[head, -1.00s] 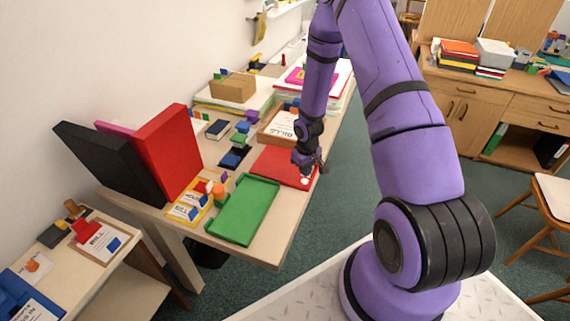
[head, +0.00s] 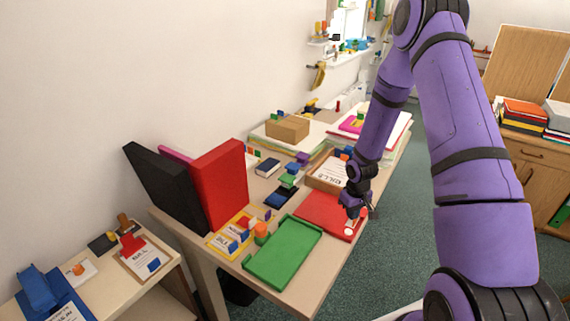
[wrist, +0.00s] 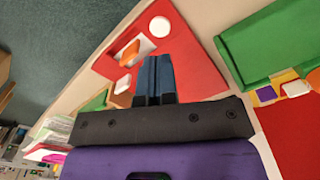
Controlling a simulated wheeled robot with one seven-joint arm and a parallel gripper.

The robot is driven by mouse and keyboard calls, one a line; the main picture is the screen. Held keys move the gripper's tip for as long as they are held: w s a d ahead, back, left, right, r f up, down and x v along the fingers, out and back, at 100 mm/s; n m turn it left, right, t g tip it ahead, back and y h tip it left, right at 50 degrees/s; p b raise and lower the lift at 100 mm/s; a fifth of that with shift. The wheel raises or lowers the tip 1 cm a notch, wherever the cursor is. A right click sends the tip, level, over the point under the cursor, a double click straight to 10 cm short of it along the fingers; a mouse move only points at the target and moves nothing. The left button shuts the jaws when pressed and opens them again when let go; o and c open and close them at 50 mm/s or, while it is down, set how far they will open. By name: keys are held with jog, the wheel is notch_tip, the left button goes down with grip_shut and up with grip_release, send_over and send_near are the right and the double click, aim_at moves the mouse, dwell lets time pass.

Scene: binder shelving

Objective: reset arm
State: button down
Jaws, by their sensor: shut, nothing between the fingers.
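My purple arm reaches over the long table, and my gripper (head: 354,210) hangs just above the red binder (head: 318,211) lying flat near the table's right edge. In the wrist view, the two dark blue fingers (wrist: 154,78) are together with nothing between them. The red binder (wrist: 192,62) shows beyond the fingertips, with a white round spot and an orange piece on it. Whether the fingers touch it cannot be told.
A green tray (head: 284,252) lies in front of the red binder. A black binder (head: 165,187) and a red binder (head: 220,184) stand upright at the left. A cardboard box (head: 287,128) sits farther back. Green floor (head: 398,235) is open to the right.

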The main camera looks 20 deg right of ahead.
jog(key=s+a+r+m+t+h, duration=0.1)
jog(key=s+a+r, duration=0.2)
jog(key=r, duration=1.3)
jog(key=s+a+r+t+h, duration=0.1)
jog(key=s+a+r+t, duration=0.15)
jog(key=r, duration=1.35)
jog(key=s+a+r+t+y, duration=0.1)
jog(key=s+a+r, duration=0.2)
jog(key=s+r, duration=0.4)
jog(key=s+a+r+y, duration=0.1)
jog(key=s+a+r, duration=0.3)
jog(key=s, duration=1)
notch_tip(320, 180, up, 3)
jog(key=shift+a+f+m+t, duration=0.1)
jog(key=shift+a+m+t, duration=0.2)
jog(key=shift+t, duration=0.05)
